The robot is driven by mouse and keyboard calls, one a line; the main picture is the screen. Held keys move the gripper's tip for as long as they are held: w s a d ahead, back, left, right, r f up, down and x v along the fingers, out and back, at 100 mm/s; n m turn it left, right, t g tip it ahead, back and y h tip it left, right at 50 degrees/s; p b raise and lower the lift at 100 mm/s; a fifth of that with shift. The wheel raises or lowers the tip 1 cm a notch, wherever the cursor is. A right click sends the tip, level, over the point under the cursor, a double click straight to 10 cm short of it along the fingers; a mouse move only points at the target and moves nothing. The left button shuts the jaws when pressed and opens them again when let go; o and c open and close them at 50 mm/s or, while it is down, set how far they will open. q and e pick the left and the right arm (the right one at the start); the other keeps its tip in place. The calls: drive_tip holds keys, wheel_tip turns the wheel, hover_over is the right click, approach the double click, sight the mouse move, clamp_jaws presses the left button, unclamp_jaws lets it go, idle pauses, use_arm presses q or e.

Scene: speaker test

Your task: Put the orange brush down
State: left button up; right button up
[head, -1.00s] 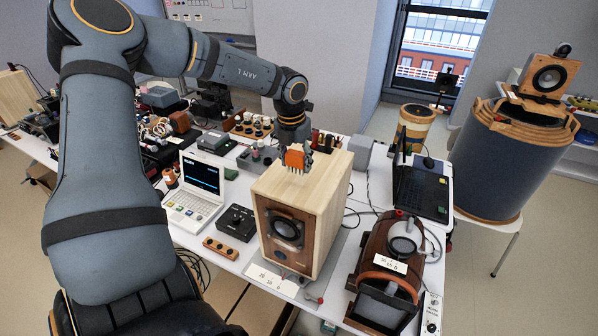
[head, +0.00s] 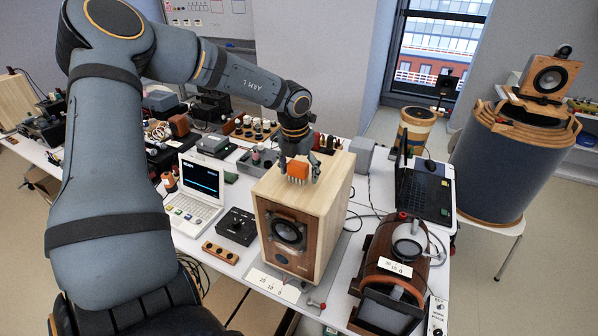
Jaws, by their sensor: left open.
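The orange brush (head: 298,172) is on the light wood top of the speaker box (head: 272,187), near its back half. It looks upright, with its orange side toward me. My left gripper (head: 299,168) is open around the brush, pointing down, with one finger to the left of it and one to the right. The gripper hides part of the brush's back and top. I cannot tell whether a finger still touches the brush. My right gripper is not in view.
A white laptop (head: 195,190) and a black knob box (head: 237,226) stand left of the speaker. A dark laptop (head: 425,190) and a brown case with headphones (head: 375,250) are on the right. Bare speaker top lies in front of the brush.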

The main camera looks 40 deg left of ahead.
sight(299, 165)
use_arm(q)
wheel_tip(299, 165, up, 3)
drive_tip(key=shift+s+r, duration=0.1)
drive_tip(key=shift+s, duration=0.05)
wheel_tip(299, 165, up, 9)
drive_tip(key=s+p, duration=0.1)
drive_tip(key=p, duration=1)
drive_tip(key=shift+s+d, duration=0.25)
drive_tip(key=shift+d, duration=0.15)
drive_tip(key=shift+f, duration=0.2)
